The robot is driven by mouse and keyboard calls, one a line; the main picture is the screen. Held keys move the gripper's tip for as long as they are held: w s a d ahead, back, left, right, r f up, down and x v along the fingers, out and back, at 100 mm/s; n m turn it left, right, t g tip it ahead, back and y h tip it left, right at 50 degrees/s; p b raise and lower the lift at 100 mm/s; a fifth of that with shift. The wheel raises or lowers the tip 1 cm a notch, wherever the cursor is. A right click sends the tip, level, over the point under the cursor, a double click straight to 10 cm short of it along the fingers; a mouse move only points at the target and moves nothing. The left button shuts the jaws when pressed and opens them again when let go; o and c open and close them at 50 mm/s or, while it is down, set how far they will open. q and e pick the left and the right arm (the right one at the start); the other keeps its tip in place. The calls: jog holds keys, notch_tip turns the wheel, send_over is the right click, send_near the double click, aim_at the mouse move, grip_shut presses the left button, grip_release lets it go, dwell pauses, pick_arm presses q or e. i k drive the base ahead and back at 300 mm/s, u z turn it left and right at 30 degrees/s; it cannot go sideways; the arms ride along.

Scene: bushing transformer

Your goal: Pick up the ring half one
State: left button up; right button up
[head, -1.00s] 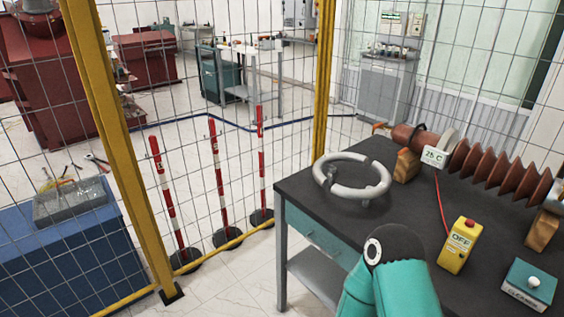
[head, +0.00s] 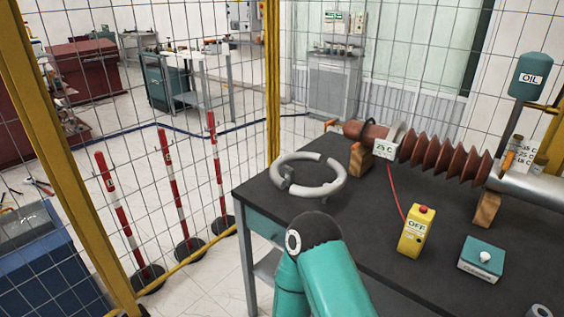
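A light grey ring lies flat on the dark top of the workbench (head: 400,245), near its far left corner. It shows as two curved halves with breaks between them: one half (head: 280,169) at the back left, the other (head: 335,184) at the front right. I cannot tell which is ring half one. A teal arm of mine rises from the bottom edge, its dark rounded joint just in front of the ring in the picture. Neither gripper is in view, and nothing is seen touching the ring.
A ribbed brown bushing (head: 437,157) lies on wooden blocks (head: 361,160) behind and right of the ring. A yellow OFF box (head: 412,232) and a teal cleaner box (head: 482,259) stand on the bench. A yellow-framed mesh fence (head: 272,85) and red-white posts (head: 171,180) are beyond.

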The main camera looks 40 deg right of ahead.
aim_at(277, 181)
jog(key=i, duration=2)
jog(key=u, duration=1.7)
jog(key=i, duration=0.1)
jog(key=z, duration=3.2)
jog(key=k, duration=0.85)
jog(key=z, duration=0.15)
jog(key=i, duration=0.85)
jog(key=u, duration=0.05)
